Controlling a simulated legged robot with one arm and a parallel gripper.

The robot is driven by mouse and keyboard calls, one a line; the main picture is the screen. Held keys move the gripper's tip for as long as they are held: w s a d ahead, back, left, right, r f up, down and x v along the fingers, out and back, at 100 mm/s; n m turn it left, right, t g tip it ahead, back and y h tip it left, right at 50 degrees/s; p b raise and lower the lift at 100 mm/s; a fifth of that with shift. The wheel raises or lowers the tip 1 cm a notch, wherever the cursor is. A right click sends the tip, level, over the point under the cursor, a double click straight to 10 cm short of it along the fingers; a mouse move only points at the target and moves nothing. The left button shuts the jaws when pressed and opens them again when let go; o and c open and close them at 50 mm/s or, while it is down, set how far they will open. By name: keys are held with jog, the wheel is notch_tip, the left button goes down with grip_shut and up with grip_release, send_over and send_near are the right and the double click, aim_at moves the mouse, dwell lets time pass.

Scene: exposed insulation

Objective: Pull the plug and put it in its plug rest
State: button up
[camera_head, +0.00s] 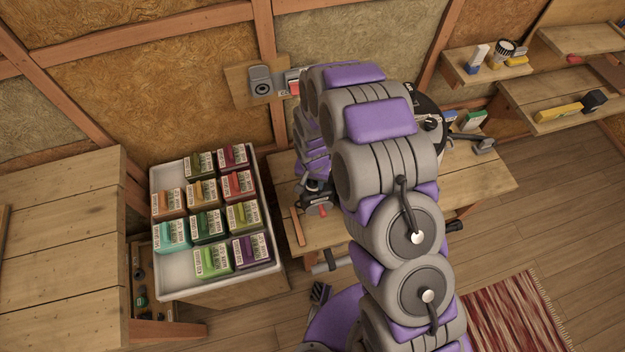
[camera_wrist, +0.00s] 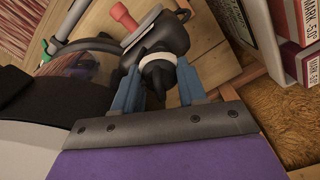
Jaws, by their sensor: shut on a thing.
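In the wrist view, my gripper (camera_wrist: 158,85) has its two blue fingers closed around a dark thing (camera_wrist: 157,72), which looks like the plug; its shape is partly hidden between the fingers. A pale ring and a larger black body with a red handle (camera_wrist: 122,16) show just beyond it. I cannot tell whether the held thing touches that body. In the head view, a wall board carries a grey round socket (camera_head: 262,84), with nothing seen in it. My arm hides much of the bench, and my gripper is not clear there. I cannot make out the plug rest.
A white tray (camera_head: 160,268) of several coloured boxes stands left of the workbench (camera_head: 480,180). A black and red device (camera_head: 318,205) stands on the bench's left end. Wall shelves (camera_head: 487,68) hold small items at right. A red rug (camera_head: 515,315) lies on the floor.

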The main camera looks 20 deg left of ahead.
jog(key=shift+r, duration=0.75)
jog(key=shift+p, duration=0.45)
dwell(1.0)
jog(key=shift+f, duration=1)
jog(key=o, duration=1.2)
jog(key=shift+o, duration=0.2)
notch_tip(320, 180, up, 17)
jog(key=p, duration=0.1)
jog(key=shift+r+p, duration=0.15)
jog(key=shift+p, duration=0.15)
